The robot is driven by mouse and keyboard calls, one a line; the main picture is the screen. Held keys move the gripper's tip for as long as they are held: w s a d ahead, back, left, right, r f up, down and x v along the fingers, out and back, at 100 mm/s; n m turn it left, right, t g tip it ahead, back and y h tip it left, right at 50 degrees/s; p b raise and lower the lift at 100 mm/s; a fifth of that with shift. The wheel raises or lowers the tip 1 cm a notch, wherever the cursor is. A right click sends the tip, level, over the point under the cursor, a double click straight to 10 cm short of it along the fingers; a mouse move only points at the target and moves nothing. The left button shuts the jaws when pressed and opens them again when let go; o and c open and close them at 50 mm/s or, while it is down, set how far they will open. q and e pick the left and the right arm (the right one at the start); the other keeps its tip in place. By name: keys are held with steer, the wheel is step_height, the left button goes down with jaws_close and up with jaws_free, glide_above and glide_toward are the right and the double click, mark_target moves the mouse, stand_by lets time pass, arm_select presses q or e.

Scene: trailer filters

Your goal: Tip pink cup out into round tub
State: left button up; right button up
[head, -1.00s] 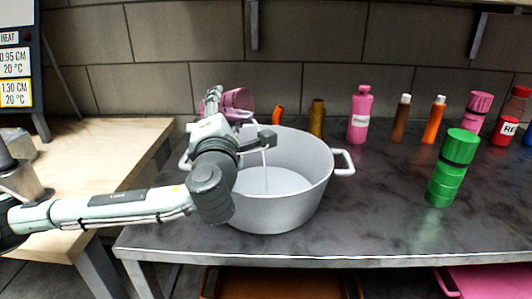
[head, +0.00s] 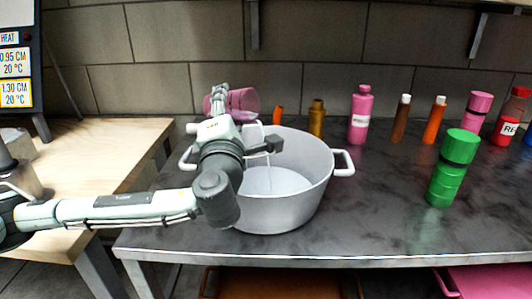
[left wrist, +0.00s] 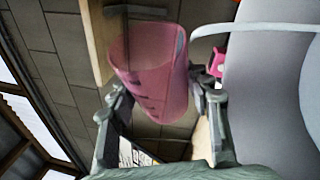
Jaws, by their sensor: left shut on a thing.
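The pink cup (head: 242,101) is in my left gripper (head: 246,117), lying on its side above the back left rim of the round tub, its open end toward the right. In the left wrist view the cup (left wrist: 150,65) sits between the two fingers of the left gripper (left wrist: 162,95), which is shut on it. The round tub (head: 280,212) is a grey two-handled pot on the dark counter. A thin pale line runs down inside it; I cannot tell whether it is a stream. My left arm hides part of the tub's left side. My right gripper is not in view.
A green bottle (head: 452,170) stands on the counter right of the tub. Several pink, brown, orange and red bottles stand along the wall, including a pink one (head: 360,115). A wooden table (head: 95,150) is at the left. The counter's front right is clear.

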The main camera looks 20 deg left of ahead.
arm_select(q)
steer(key=shift+d+r+m, duration=0.2)
steer(key=shift+d+m, duration=0.1)
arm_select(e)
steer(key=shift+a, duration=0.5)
arm_select(q)
steer(key=shift+d+r+m+t, duration=0.1)
steer(key=shift+r+m+t, duration=0.1)
steer(key=shift+m+t, duration=0.25)
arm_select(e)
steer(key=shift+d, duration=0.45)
arm_select(q)
steer(key=shift+d+r+m, duration=0.1)
steer(key=shift+r+m, duration=0.05)
steer(key=shift+m, duration=0.1)
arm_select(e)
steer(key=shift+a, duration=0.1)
arm_select(q)
steer(key=shift+m, duration=0.3)
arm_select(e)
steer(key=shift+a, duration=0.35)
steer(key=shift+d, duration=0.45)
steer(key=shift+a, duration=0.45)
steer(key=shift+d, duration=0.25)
